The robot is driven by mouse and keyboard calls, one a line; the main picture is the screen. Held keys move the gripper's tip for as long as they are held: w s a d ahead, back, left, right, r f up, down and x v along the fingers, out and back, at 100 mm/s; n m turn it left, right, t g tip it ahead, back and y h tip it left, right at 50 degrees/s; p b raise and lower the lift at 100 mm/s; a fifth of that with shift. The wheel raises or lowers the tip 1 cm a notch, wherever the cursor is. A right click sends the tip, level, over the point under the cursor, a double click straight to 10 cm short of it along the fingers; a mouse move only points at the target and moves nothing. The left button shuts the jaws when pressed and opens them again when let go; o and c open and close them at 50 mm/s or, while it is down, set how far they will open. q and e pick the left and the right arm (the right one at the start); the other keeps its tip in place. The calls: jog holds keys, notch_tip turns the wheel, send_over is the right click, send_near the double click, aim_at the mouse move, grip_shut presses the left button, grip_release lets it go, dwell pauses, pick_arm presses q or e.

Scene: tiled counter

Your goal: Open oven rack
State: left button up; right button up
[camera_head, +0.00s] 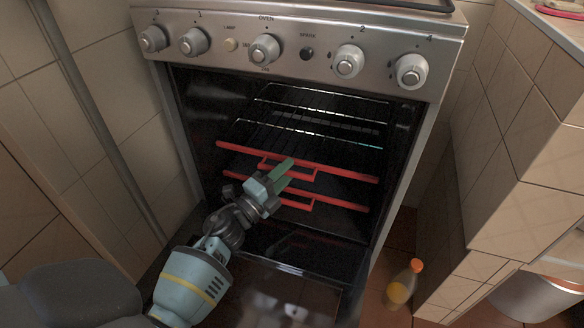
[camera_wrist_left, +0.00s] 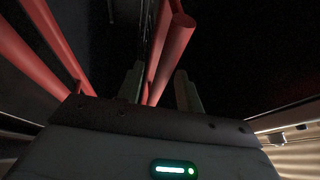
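The oven (camera_head: 300,135) stands with its front open. Two racks with red front bars sit inside: the upper rack (camera_head: 345,173) and the lower rack (camera_head: 345,205), each with a red handle loop. My left gripper (camera_head: 284,174) is at the upper rack's handle (camera_head: 303,178), its green fingers apart. In the left wrist view, a red bar (camera_wrist_left: 168,50) runs between the two fingers (camera_wrist_left: 160,90), with dark gaps beside it; firm contact cannot be made out. The gripper hides part of both handles. My right gripper is in neither view.
Knobs (camera_head: 264,49) line the panel above the opening. The dark, glossy oven door (camera_head: 290,290) lies lowered in front. A bottle with an orange cap (camera_head: 402,284) stands on the floor to the right. Tiled walls (camera_head: 500,150) flank the oven on both sides.

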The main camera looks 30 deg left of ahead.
pick_arm(q)
jog(key=shift+x, duration=1.3)
jog(key=shift+r, duration=0.1)
grip_shut()
